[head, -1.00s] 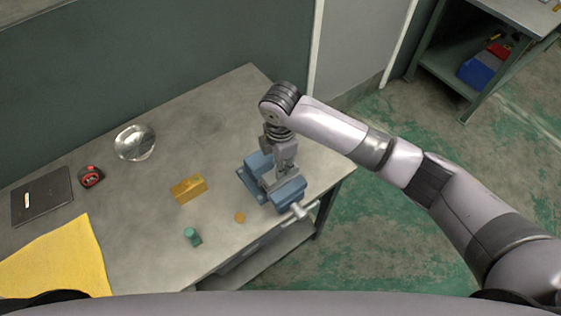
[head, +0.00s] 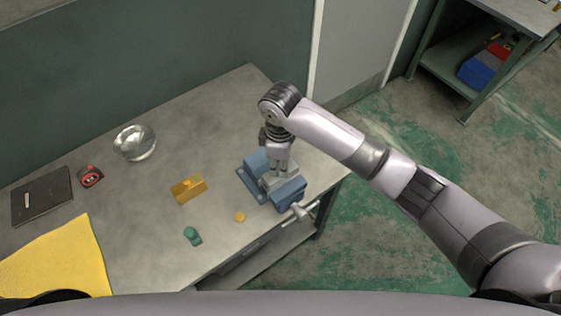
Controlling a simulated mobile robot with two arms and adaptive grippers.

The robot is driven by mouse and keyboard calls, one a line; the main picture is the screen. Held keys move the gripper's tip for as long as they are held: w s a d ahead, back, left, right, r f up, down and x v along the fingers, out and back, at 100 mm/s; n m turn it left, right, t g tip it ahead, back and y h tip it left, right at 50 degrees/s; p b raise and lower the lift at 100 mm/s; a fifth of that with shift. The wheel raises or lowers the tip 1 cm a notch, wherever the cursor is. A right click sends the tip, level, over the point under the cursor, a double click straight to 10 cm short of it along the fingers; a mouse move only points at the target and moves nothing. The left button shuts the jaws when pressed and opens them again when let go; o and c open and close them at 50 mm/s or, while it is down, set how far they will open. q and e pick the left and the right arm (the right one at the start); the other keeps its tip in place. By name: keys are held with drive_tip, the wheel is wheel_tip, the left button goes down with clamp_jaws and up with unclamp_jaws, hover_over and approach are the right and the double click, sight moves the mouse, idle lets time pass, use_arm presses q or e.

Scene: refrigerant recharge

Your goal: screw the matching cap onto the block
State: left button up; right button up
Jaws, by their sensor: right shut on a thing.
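A blue vise (head: 290,192) stands at the table's right front corner with a grey metal block (head: 283,179) between its jaws. My right gripper (head: 277,168) points down right over this block. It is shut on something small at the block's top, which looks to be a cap. The fingers hide it, so its colour and how it sits on the block cannot be told. A green cap-like cylinder (head: 192,236) and a small flat yellow round piece (head: 240,217) lie on the table left of the vise. My left gripper is not in view.
A yellow block (head: 188,189) with a small knob lies left of the vise. A glass bowl (head: 134,142), a red tape measure (head: 91,176), a dark notebook (head: 41,196) and a yellow cloth (head: 62,262) lie further left. The vise handle (head: 299,212) sticks out past the table's front edge.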

drive_tip(key=shift+m, duration=0.5)
drive_tip(key=m, duration=0.4)
drive_tip(key=shift+a+m, duration=0.1)
drive_tip(key=shift+m, duration=0.6)
drive_tip(key=m, duration=0.2)
drive_tip(key=shift+m, duration=0.3)
drive_tip(key=m, duration=0.4)
drive_tip(key=o, duration=1)
drive_tip(key=shift+c, duration=0.2)
